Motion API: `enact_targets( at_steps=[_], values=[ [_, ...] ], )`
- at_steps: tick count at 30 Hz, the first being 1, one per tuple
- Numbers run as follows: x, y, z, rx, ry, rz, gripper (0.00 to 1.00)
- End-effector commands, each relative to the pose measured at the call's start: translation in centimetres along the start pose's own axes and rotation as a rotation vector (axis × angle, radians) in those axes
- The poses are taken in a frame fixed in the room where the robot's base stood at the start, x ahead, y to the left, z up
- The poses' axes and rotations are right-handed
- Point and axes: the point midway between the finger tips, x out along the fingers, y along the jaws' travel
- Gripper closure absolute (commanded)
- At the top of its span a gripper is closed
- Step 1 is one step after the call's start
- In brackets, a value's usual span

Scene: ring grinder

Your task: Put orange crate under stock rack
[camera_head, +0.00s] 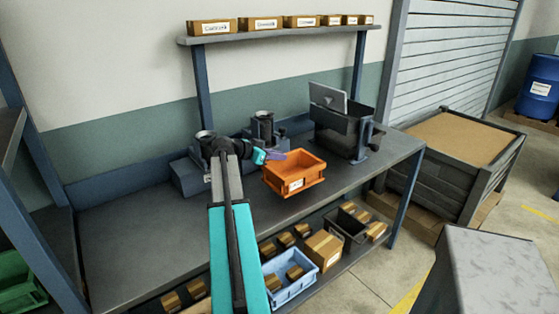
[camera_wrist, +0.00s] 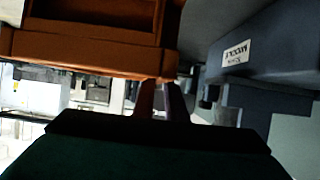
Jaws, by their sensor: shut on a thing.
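The orange crate (camera_head: 292,183) is upright and looks empty, at the bench's front edge in the head view. In the wrist view the crate (camera_wrist: 85,50) fills the upper left. My gripper (camera_head: 275,155) is shut on the crate's left rim; its fingers (camera_wrist: 161,98) meet the crate's edge in the wrist view. I cannot tell whether the crate touches the bench top. The rack over the bench is a grey shelf (camera_head: 290,34) on blue posts, with several labelled cardboard boxes (camera_head: 260,24) on it.
The grey bench top (camera_head: 130,240) is clear at left. Grey machines (camera_head: 262,128) stand behind the crate, and a dark bin-like machine (camera_head: 343,125) stands to its right. The lower shelf holds a blue crate (camera_head: 300,285), a black crate (camera_head: 335,228) and cardboard boxes (camera_head: 325,248).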

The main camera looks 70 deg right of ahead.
Motion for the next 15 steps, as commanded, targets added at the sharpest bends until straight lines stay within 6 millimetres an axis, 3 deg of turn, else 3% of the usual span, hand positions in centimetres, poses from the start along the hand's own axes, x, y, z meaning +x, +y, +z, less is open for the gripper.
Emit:
enact_targets(
  at_steps=[6, 15],
  values=[
    [1.6, -1.4, -0.8, 0.000, 0.002, 0.000, 1.00],
    [1.9, -1.5, -0.8, 0.000, 0.002, 0.000, 1.00]
  ],
)
